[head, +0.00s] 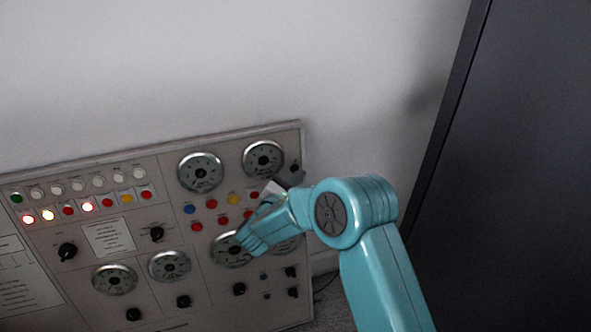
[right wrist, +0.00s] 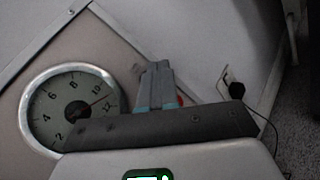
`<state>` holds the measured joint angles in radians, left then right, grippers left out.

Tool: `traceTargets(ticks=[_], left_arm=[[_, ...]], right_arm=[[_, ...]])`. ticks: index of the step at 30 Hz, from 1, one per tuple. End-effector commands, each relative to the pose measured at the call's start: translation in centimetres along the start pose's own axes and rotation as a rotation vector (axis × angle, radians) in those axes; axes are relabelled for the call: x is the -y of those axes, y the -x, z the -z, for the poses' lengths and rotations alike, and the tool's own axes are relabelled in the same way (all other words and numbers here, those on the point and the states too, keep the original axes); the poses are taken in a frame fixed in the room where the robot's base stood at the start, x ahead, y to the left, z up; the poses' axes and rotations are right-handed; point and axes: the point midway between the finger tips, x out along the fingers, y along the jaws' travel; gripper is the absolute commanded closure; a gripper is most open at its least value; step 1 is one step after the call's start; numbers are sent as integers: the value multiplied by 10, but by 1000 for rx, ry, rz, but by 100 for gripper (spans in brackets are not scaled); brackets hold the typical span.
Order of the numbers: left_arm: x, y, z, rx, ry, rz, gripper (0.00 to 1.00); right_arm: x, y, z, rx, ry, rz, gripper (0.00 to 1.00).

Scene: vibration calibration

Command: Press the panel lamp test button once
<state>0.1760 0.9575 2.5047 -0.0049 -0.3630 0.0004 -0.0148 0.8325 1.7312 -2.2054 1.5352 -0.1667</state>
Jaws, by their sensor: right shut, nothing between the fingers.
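The grey instrument panel (head: 130,232) leans at the lower left of the head view, with lamps, buttons, gauges and knobs. Its labels are too small to read, so I cannot tell which button is the lamp test. My right gripper (head: 284,186) is at the panel's upper right, near the top-right gauge (head: 263,160), partly hidden by my teal wrist. In the right wrist view the gripper (right wrist: 155,70) is shut and empty, right of a round gauge (right wrist: 70,108). A red piece (right wrist: 180,100) shows partly behind the fingers. Contact with the panel cannot be told. My left gripper is out of view.
Lit lamps (head: 87,207) glow in the left rows. A green button (head: 16,198) sits at the far left. A black knob (right wrist: 237,90) is right of the fingers. A dark upright surface (head: 520,170) stands at the right; a pale wall (head: 200,70) is behind.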

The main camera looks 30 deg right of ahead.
Motion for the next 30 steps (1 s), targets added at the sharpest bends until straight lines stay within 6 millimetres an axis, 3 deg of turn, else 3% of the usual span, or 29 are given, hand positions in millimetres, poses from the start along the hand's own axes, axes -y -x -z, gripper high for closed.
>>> traceTargets(ticks=[30], left_arm=[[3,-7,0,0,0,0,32]], right_arm=[[-4,-6,5,0,0,0,100]])
